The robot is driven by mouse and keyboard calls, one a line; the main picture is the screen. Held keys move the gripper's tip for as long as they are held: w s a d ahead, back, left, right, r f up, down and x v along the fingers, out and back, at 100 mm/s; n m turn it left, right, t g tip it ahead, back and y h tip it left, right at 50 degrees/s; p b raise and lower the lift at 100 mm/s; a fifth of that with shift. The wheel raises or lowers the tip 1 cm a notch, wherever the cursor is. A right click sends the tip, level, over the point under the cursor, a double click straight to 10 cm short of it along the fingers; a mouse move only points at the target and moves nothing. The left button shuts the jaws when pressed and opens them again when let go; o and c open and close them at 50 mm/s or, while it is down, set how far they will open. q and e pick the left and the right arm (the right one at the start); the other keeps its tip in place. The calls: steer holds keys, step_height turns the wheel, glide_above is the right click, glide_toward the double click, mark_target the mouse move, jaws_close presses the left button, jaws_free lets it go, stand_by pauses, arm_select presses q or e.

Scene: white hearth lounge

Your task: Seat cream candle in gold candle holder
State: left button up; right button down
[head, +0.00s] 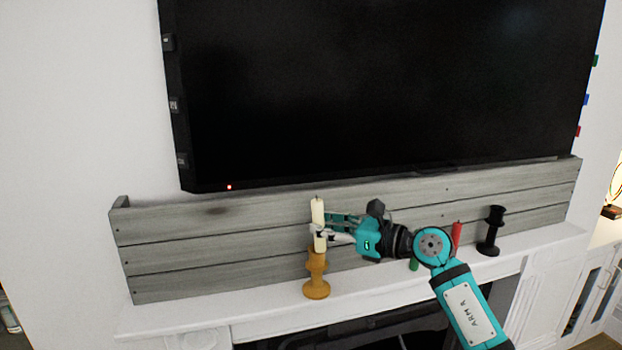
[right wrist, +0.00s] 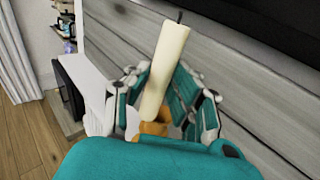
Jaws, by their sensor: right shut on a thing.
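The cream candle (head: 318,212) stands upright directly over the gold candle holder (head: 316,277) on the white mantel. Its lower end meets the top of the holder in the head view; I cannot tell how deep it sits. My right gripper (head: 320,230) comes in from the right and is shut on the lower part of the candle. In the right wrist view the candle (right wrist: 163,75) stands between the fingers (right wrist: 155,98), with part of the gold holder (right wrist: 155,128) showing just below it. My left gripper is in neither view.
A red candle (head: 456,235) stands on the mantel (head: 258,317) behind my right arm, with a black candle holder (head: 491,230) to its right. A green thing (head: 414,265) is mostly hidden by my arm. Grey boards (head: 220,240) and a television (head: 380,90) rise behind.

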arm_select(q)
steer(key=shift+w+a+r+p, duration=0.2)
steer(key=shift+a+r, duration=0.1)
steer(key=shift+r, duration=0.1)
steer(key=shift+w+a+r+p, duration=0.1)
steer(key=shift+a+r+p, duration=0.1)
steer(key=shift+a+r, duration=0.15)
arm_select(e)
steer(key=shift+m+t, duration=0.3)
steer(key=shift+t, duration=0.3)
steer(key=w+r, duration=0.2)
steer(key=r, duration=0.1)
steer(key=w+r, duration=0.1)
steer(key=r, duration=0.1)
steer(key=shift+a, duration=0.25)
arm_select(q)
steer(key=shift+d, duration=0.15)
arm_select(e)
steer(key=shift+s+d, duration=0.1)
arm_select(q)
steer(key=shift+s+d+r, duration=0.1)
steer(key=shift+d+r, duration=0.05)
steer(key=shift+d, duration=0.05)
